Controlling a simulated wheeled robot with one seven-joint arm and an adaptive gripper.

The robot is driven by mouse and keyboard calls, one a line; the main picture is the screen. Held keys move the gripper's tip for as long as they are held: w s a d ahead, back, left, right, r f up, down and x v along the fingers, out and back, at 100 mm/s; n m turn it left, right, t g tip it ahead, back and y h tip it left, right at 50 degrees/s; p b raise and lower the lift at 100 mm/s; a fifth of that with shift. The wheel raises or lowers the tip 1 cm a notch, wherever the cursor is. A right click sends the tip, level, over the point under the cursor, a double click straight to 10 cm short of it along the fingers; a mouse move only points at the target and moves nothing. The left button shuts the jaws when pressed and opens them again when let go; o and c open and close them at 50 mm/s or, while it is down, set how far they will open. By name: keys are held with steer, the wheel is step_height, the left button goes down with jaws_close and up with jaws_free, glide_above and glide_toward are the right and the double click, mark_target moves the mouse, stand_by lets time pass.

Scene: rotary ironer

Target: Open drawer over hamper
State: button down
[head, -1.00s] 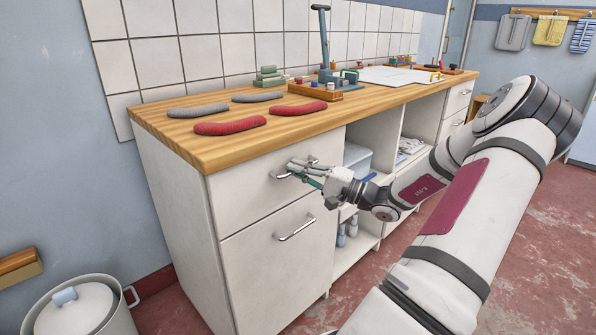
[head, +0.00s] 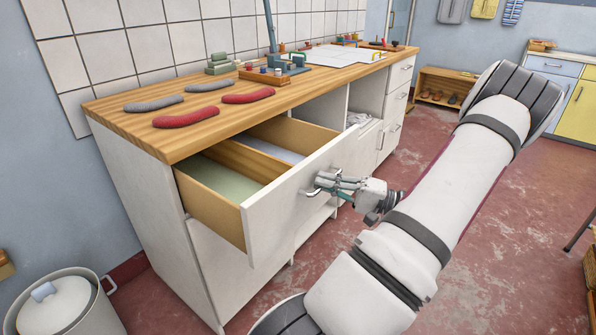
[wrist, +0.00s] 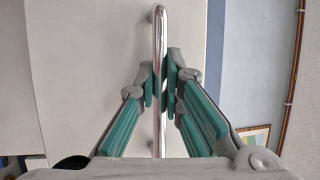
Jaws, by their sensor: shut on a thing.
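The drawer (head: 283,202) is pulled well out of the white cabinet, at the top left just under the wooden worktop. Its inside shows a wooden divider, with a pale green floor on one side and a pale blue one on the other. My gripper (head: 328,185) is at the front of the drawer, shut on the metal bar handle. In the wrist view the handle (wrist: 160,40) runs upright between the green-padded fingers (wrist: 160,85). The hamper front (head: 212,260) is the white panel below the drawer; it is closed, and its handle is hidden.
The wooden worktop (head: 190,135) holds red and grey curved pads and a small tool stand (head: 275,72). A lidded white bin (head: 62,303) stands on the floor at the lower left. Red floor is open to the right of the cabinet.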

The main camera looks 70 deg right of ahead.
steer(key=s+a+p, duration=0.1)
steer(key=s+a, duration=0.1)
steer(key=s, duration=0.8)
steer(key=shift+s+a+p, duration=0.15)
steer(key=shift+a+p, duration=0.1)
steer(key=shift+p, duration=0.05)
steer(key=shift+f, duration=0.1)
steer(key=c, duration=2)
jaws_free()
steer(key=shift+o, duration=0.2)
steer(key=v, duration=1.2)
